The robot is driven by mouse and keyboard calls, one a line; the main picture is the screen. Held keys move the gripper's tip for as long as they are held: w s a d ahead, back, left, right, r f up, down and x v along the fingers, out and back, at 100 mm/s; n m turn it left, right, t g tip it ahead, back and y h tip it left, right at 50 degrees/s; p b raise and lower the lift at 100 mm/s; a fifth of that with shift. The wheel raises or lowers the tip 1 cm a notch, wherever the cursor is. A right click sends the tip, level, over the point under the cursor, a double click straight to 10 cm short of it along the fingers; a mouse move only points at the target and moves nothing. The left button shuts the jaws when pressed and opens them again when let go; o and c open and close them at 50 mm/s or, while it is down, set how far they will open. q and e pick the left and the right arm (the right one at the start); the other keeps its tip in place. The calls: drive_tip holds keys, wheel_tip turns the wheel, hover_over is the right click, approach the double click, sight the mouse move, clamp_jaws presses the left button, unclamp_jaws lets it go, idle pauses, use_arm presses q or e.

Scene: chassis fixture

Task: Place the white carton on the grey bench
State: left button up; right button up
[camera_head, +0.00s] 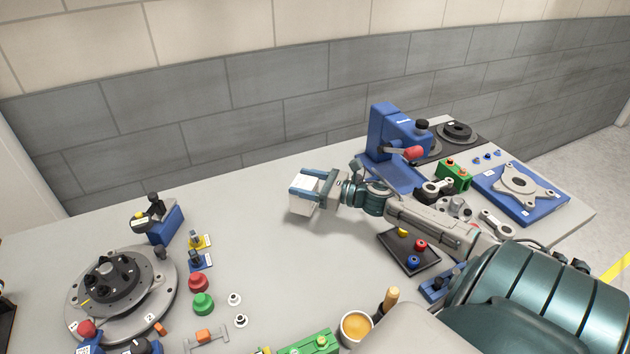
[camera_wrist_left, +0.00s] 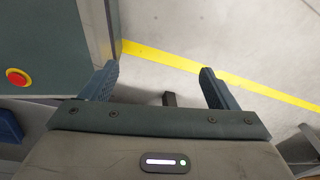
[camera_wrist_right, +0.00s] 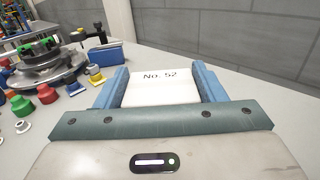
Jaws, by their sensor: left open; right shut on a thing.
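The white carton (camera_head: 301,203) is between the fingers of my right gripper (camera_head: 314,184), near the middle of the grey bench (camera_head: 270,260). My right gripper is shut on it. In the right wrist view the carton (camera_wrist_right: 160,88) shows "No. 52" on its face, with a blue finger on each side. I cannot tell whether its underside touches the bench. My left gripper (camera_wrist_left: 163,88) is open and empty in the left wrist view, over the floor; it does not show in the head view.
A round fixture (camera_head: 122,290) and a blue block (camera_head: 166,222) stand at the left. A blue press (camera_head: 392,135), a black tray (camera_head: 409,252) and a blue plate (camera_head: 520,192) are at the right. Red (camera_head: 198,282) and green knobs lie front left. The bench around the carton is clear.

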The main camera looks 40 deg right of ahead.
sight(315, 179)
drive_tip(key=shift+d+r, duration=0.1)
drive_tip(key=shift+d, duration=0.7)
drive_tip(key=shift+s+d+p, duration=0.1)
drive_tip(key=shift+d+p, duration=0.25)
drive_tip(key=shift+d, duration=0.25)
drive_tip(key=shift+d+f, duration=0.25)
drive_tip(key=shift+f, duration=0.1)
wheel_tip(315, 179, down, 2)
drive_tip(key=shift+f+p, duration=0.1)
drive_tip(key=shift+p, duration=0.7)
drive_tip(key=shift+f, duration=0.5)
use_arm(q)
drive_tip(key=r, duration=0.1)
drive_tip(key=s+r, duration=0.1)
drive_tip(key=shift+s+d+r, duration=0.2)
drive_tip(key=shift+s+r, duration=0.05)
drive_tip(key=shift+r, duration=0.15)
drive_tip(key=shift+f, duration=0.15)
use_arm(e)
drive_tip(key=shift+f, duration=0.1)
drive_tip(key=o, duration=1.2)
drive_tip(key=shift+a, duration=0.1)
